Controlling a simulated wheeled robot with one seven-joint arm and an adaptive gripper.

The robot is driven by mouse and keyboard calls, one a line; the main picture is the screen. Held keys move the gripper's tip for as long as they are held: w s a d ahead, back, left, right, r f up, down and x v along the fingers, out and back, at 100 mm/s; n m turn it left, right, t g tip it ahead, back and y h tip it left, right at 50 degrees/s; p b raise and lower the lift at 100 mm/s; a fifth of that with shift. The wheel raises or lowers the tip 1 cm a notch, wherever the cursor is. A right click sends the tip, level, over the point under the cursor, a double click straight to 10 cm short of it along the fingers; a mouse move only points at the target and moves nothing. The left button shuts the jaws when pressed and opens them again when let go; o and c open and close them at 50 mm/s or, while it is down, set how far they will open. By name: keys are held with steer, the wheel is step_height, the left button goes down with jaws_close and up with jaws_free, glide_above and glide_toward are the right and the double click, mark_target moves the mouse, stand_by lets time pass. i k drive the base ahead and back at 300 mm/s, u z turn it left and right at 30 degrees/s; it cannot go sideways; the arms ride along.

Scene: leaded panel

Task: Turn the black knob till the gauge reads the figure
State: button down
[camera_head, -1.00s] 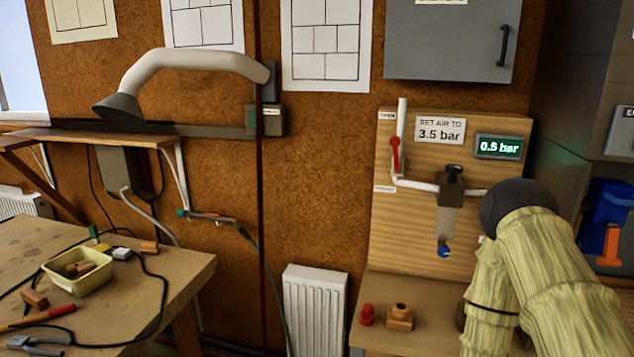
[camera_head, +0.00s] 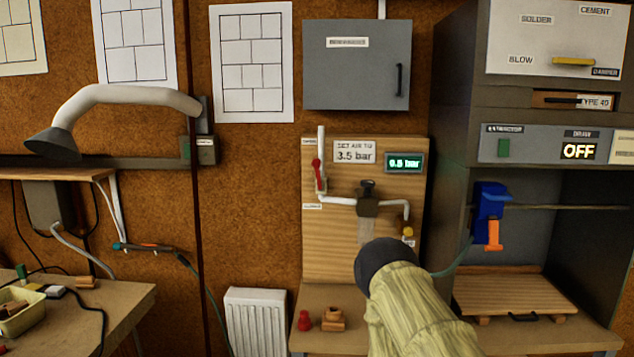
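The black knob (camera_head: 367,187) sits on top of the air regulator (camera_head: 367,207) on a wooden board (camera_head: 325,245). The green digital gauge (camera_head: 404,163) appears to read 0.5 bar. A sign (camera_head: 354,151) left of the gauge says "SET AIR TO 3.5 bar". A red lever (camera_head: 318,174) is on the white pipe left of the knob, between two small labels. My sleeved arm, with a dark rounded joint, rises from the bottom, below the knob and apart from it. It covers part of the lower board. My gripper does not show.
A grey cabinet (camera_head: 356,64) hangs above the board. A red piece (camera_head: 304,320) and a wooden block (camera_head: 333,319) stand on the ledge below. At right is a cabinet bay with a blue and orange tool (camera_head: 489,215). A radiator (camera_head: 255,321) is at lower left.

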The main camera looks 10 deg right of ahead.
mark_target(367, 184)
steer(key=k, duration=0.15)
steer(key=z, duration=1.7)
steer(key=i, duration=0.9)
steer(key=u, duration=1.65)
steer(key=i, duration=0.5)
